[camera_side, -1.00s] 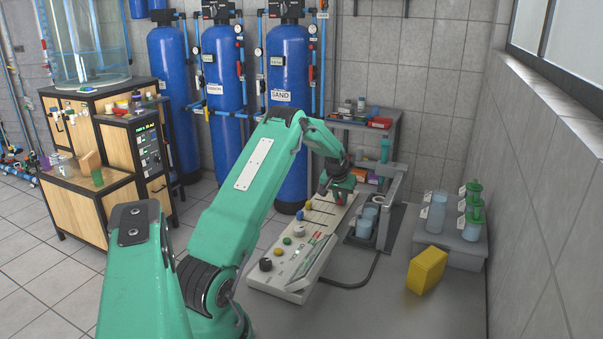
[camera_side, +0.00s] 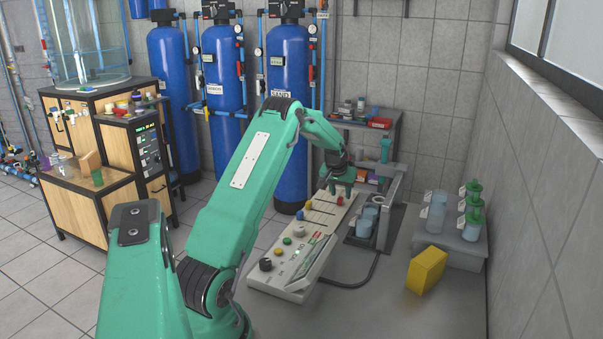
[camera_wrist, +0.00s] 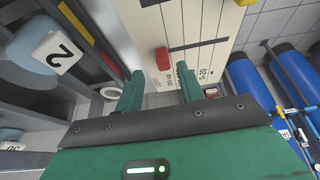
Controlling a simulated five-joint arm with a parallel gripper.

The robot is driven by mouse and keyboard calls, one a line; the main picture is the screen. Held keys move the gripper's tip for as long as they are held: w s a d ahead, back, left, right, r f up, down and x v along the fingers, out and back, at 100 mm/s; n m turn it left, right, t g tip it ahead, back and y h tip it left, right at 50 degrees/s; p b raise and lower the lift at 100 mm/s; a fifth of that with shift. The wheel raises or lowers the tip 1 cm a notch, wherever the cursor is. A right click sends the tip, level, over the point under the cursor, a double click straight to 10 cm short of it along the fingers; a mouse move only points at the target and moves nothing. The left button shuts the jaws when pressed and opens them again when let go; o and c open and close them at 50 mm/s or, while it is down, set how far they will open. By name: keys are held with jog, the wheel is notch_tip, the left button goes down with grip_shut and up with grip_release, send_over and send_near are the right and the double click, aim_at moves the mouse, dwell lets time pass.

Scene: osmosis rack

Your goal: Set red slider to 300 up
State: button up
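The white control panel (camera_side: 292,262) lies on the bench with slider slots at its far end. The red slider (camera_side: 340,201) sits near the far right of the panel. In the wrist view the red slider (camera_wrist: 162,60) is just beyond and between my fingertips, with a dark slot and printed scale numbers beside it. My gripper (camera_side: 343,187) hovers just above the red slider. In the wrist view my gripper (camera_wrist: 160,71) has its two green fingers apart with nothing between them. The slider's exact scale value is too small to read.
A blue slider (camera_side: 300,215) and yellow slider (camera_side: 308,205) sit left of the red one. Several knobs, including a black knob (camera_side: 266,264), are nearer. A yellow box (camera_side: 427,270) lies farther right.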

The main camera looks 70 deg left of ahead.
jog(key=v, duration=0.4)
jog(key=shift+d+r, duration=0.15)
jog(key=shift+r, duration=0.15)
jog(key=s+d+r+m, duration=0.1)
jog(key=d+r, duration=0.4)
jog(key=d, duration=0.3)
jog(key=s+d+r+m+t+h, duration=0.1)
jog(key=s+d+r+m, duration=0.1)
jog(key=d+r, duration=0.55)
jog(key=s+d+r+m, duration=0.1)
jog(key=d+r, duration=0.2)
jog(key=d, duration=0.6)
jog(key=s+d+m+t+h, duration=0.1)
jog(key=s+d+m, duration=0.4)
jog(key=s+d, duration=1.3)
jog(key=shift+s+h, duration=0.5)
jog(key=shift+s, duration=0.2)
